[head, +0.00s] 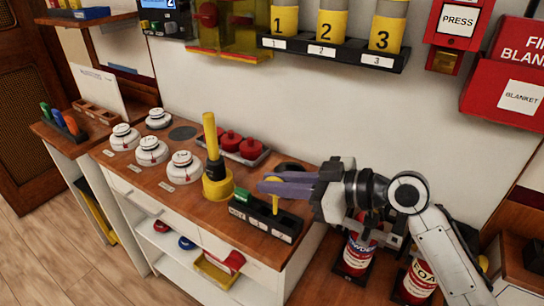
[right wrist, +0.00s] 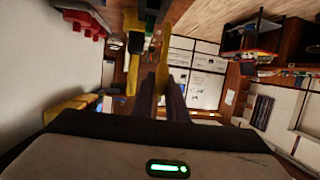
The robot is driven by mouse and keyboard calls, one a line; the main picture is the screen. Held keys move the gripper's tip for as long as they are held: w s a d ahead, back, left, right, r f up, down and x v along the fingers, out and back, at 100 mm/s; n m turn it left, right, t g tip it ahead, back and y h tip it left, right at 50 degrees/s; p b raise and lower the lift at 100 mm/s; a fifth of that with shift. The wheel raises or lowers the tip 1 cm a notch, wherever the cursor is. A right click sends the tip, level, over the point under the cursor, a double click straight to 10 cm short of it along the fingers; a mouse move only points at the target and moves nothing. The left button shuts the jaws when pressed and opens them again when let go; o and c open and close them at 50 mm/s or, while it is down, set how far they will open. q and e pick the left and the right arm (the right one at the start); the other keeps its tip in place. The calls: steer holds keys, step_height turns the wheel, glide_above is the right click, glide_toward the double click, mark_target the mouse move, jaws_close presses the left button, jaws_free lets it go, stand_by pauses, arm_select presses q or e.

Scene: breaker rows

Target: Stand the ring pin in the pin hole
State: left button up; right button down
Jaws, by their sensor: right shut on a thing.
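My right gripper (head: 270,186) reaches in from the right above the black labelled block (head: 262,220) on the wooden counter. It is shut on the yellow ring pin (head: 275,204), whose shaft hangs upright below the fingers. The fingers hide part of the pin's top. The pin's lower end is over or at the block's top; I cannot tell whether it is inside a hole. The pin hole itself is not clear in either view. In the right wrist view the two dark fingers (right wrist: 167,88) lie close together. My left gripper is not in view.
A yellow and black upright tool (head: 213,165) stands just left of the block. White round detectors (head: 151,151) and a tray of red knobs (head: 231,146) are on the counter. Fire extinguishers (head: 357,252) stand below my right arm.

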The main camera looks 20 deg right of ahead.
steer(key=shift+m+t+h, duration=0.5)
steer(key=shift+m+h, duration=0.1)
steer(key=w, duration=0.1)
steer(key=w+r, duration=0.1)
steer(key=w, duration=0.1)
steer(key=w+a, duration=0.1)
steer(key=shift+w+r+p, duration=0.3)
steer(key=shift+w, duration=0.1)
steer(key=shift+d, duration=0.1)
step_height(320, 180, down, 6)
steer(key=b, duration=0.4)
steer(key=shift+p, duration=0.45)
stand_by(1.0)
steer(key=shift+f+b, duration=0.95)
steer(key=shift+f, duration=0.45)
steer(key=c, duration=1.7)
jaws_free()
